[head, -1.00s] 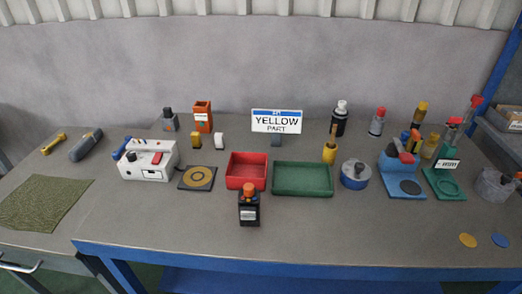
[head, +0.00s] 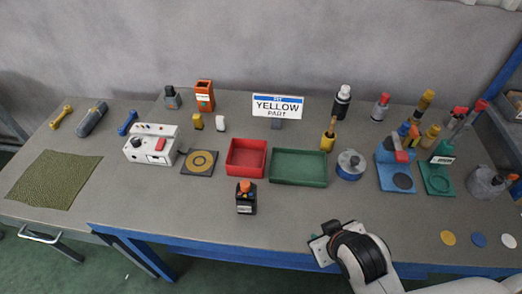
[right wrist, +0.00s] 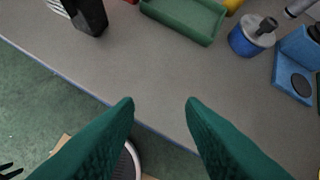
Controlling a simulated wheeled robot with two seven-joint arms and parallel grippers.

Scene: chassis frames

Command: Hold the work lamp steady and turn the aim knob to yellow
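The sign (head: 277,106) at the back of the bench reads "YELLOW PART". I cannot tell for sure which object is the work lamp. A small black unit with an orange top and a pale label (head: 246,198) stands near the front edge; its dark body also shows in the right wrist view (right wrist: 88,16). A white box with a black knob and a red part (head: 150,149) stands at left. My right gripper (right wrist: 160,103) is open and empty, apart from all objects. In the head view my right wrist is at the front edge. My left gripper is not in view.
A red tray (head: 246,171) and a green tray (head: 299,182) stand mid-bench. A blue-grey round pot (head: 351,170), a blue stand (head: 396,178) and a green stand (head: 437,188) are at right. Bare bench lies in front of the green tray.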

